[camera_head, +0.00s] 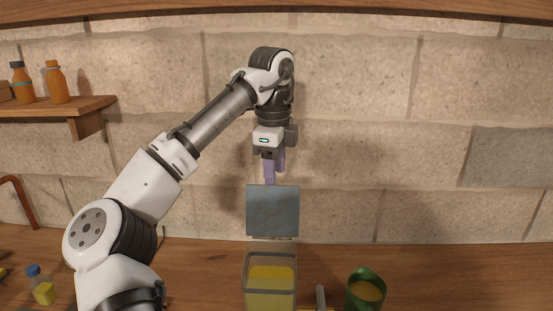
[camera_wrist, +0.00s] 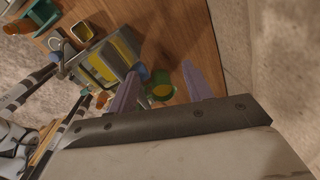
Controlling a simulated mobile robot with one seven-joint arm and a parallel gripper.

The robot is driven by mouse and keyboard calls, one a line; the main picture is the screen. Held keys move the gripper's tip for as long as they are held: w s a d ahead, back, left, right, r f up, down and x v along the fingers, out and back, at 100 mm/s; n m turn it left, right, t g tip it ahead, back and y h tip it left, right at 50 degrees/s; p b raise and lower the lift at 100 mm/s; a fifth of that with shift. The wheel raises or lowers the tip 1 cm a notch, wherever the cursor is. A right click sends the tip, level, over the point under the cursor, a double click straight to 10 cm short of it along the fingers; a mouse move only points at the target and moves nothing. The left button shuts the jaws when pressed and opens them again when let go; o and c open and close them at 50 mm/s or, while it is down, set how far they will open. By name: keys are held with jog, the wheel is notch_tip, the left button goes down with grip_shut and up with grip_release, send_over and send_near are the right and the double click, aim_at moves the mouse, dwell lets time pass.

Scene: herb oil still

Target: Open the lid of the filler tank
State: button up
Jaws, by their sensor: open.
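The filler tank (camera_head: 270,300) is a clear box with yellow content, standing on the wooden counter in the head view. Its lid (camera_head: 272,211), a blue-grey square plate, stands roughly upright above the tank's back edge, and the tank's top is uncovered. My gripper (camera_head: 274,176), with purple fingers, points down just above the lid's upper edge. The fingers are apart with nothing seen between them. Whether a finger touches the lid I cannot tell. The wrist view shows the tank (camera_wrist: 103,70) beyond the spread fingers (camera_wrist: 160,68).
A green cup (camera_head: 367,290) with amber content stands right of the tank. A small blue-capped bottle (camera_head: 40,287) is at the far left of the counter. A wall shelf (camera_head: 60,107) with orange bottles is at upper left. The stone wall (camera_head: 360,170) is close behind. The counter's right side is clear.

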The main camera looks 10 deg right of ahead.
jog(key=shift+o, duration=0.4)
jog(key=shift+w+d+f, duration=0.15)
jog(key=shift+w+f, duration=0.6)
jog(key=shift+w, duration=0.25)
jog(key=o, duration=0.7)
jog(key=shift+w+d+f, duration=0.1)
jog(key=shift+w+d, duration=0.15)
jog(key=shift+w, duration=1.3)
jog(key=shift+w+f, duration=0.45)
jog(key=shift+w, duration=0.25)
jog(key=c, duration=0.8)
jog(key=shift+w+d+f, duration=0.2)
jog(key=shift+w, duration=0.85)
jog(key=shift+w+d+f, duration=0.2)
jog(key=shift+w+d, duration=0.05)
jog(key=shift+w, duration=0.75)
jog(key=shift+w+d+f, duration=0.2)
jog(key=shift+w, duration=0.85)
